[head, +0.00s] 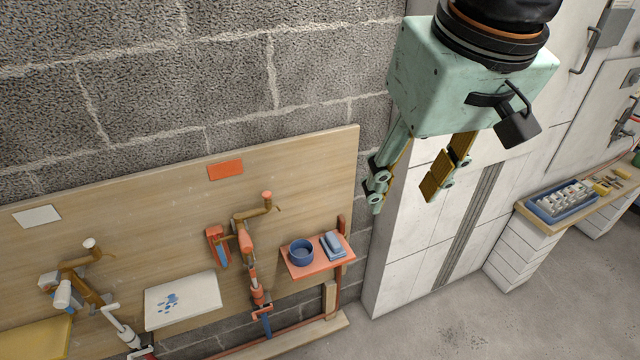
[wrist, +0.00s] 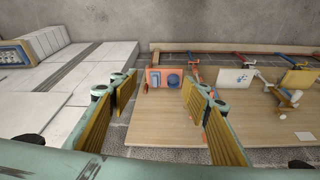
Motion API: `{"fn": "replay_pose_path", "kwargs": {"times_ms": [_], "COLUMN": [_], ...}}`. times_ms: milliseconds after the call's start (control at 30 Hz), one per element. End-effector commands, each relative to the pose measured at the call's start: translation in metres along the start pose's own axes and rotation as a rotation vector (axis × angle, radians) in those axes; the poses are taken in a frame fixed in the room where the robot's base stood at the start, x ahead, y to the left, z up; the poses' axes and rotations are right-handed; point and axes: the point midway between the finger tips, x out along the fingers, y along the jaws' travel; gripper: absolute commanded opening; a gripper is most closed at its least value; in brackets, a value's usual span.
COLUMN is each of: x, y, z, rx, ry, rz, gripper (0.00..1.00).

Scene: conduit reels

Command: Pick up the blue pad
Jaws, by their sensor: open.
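The blue pad (head: 333,246) is a small rounded block lying on a small orange shelf (head: 318,266) at the right end of the wooden board. It is just right of a round blue bowl (head: 301,251), with a small gap between them. In the wrist view the pad (wrist: 155,79) shows small and far off, between my fingers, with the bowl (wrist: 173,80) to its right. My gripper (head: 403,198) is open and empty, well above the shelf and to its right in the head view. Its fingers (wrist: 158,92) are wide apart and touch nothing.
The wooden board (head: 170,205) carries orange and brass pipe fittings (head: 245,240), a white shelf (head: 182,303) with blue marks and an orange plate (head: 225,170). A white cabinet (head: 430,250) stands right of the board. A blue tray (head: 545,213) sits on a bench further right.

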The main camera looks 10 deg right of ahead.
Motion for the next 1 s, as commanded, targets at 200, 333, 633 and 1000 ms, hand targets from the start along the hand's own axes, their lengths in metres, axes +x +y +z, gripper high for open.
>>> {"fn": "replay_pose_path", "kwargs": {"times_ms": [200,333,633,1000], "x": [0.016,0.027,0.055,0.097], "y": [0.001,0.001,0.002,0.003], "z": [-0.029,-0.045,-0.080,-0.119], "rx": [-0.012,-0.018,-0.032,-0.050], "ry": [-0.021,-0.031,-0.057,-0.090], "rz": [-0.001,-0.001,-0.002,-0.005], "gripper": [0.43,0.43,0.43,0.43]}}
